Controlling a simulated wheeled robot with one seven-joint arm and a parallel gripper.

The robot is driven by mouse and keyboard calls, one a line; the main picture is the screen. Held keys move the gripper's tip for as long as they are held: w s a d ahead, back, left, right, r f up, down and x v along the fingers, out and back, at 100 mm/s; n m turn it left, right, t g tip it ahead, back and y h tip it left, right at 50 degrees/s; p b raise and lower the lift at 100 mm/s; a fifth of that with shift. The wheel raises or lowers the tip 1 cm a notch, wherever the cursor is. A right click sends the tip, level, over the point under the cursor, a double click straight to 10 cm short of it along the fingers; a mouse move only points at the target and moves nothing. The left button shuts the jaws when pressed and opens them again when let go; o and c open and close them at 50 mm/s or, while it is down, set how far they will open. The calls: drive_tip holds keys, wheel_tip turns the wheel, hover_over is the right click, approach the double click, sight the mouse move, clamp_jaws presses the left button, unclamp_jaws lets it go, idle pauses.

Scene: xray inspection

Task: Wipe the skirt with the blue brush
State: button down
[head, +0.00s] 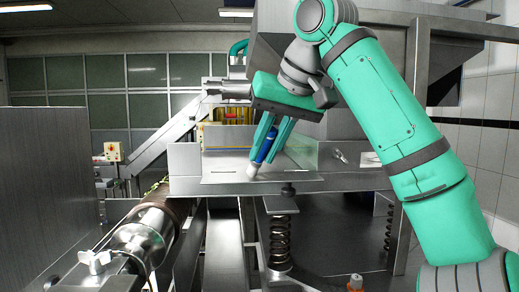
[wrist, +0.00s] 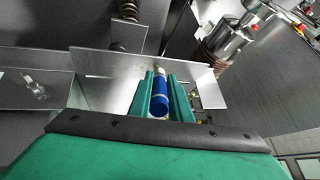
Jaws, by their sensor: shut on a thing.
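My gripper (head: 263,155) is shut on a blue brush (head: 266,143) with a pale tip and holds it pointing downward. The brush tip is at the upper edge of a grey metal plate, which I take to be the skirt (head: 225,185), in front of the machine. Whether the tip touches the plate cannot be told. In the wrist view my gripper (wrist: 159,80) has the blue brush (wrist: 160,101) between its two green fingers. Its far end reaches the metal plate (wrist: 108,66) there.
A coil spring (head: 280,243) stands below the plate. A metal roller (head: 150,232) lies at the lower left, and a tall grey panel (head: 48,170) stands at far left. A large metal housing (head: 405,50) is behind my arm. Small items (head: 368,158) lie on the surface to the right.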

drive_tip(key=d, duration=1)
idle(0.8)
drive_tip(key=shift+a, duration=0.15)
drive_tip(key=shift+a, duration=6.65)
wheel_tip(320, 180, up, 6)
drive_tip(key=shift+s+r, duration=0.1)
